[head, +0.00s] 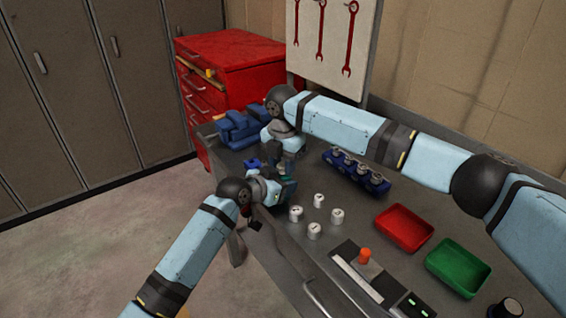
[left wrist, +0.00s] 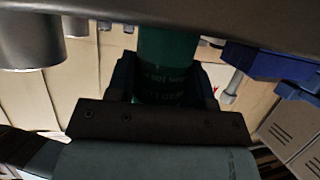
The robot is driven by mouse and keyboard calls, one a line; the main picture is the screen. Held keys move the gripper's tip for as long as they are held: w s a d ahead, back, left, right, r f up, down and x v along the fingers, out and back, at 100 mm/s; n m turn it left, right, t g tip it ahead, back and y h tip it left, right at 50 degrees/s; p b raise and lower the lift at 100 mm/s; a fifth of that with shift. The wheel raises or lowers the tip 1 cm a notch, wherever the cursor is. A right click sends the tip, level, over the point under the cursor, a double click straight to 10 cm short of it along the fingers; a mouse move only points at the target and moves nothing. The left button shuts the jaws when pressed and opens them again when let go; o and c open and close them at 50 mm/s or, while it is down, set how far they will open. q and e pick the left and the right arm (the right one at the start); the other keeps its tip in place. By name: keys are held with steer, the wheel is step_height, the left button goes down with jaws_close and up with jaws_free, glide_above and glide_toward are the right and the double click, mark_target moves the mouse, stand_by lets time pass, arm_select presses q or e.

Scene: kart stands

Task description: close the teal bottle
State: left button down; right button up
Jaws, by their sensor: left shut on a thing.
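The teal bottle (left wrist: 165,60) stands between the fingers of my left gripper (left wrist: 165,82) in the left wrist view, with pale lettering on its side. The left gripper is shut on it. In the head view only a little teal of the bottle (head: 288,184) shows at my left gripper (head: 277,188), over the bench's near-left part. My right gripper (head: 289,162) points down from above, close over the bottle. Its fingers are too small and covered to tell whether they are open or hold a cap. The bottle's mouth and cap are hidden.
Several white cylinders (head: 318,200) stand right of the grippers on the grey bench (head: 365,205). A blue rack (head: 356,172) lies behind them, a blue vise (head: 240,127) at the back left. A red tray (head: 403,228), a green tray (head: 458,267) and an orange-knobbed device (head: 365,256) are further right.

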steer(key=shift+m, duration=1.6)
steer(key=o, duration=1)
steer(key=shift+r, duration=2.3)
steer(key=shift+c, duration=0.4)
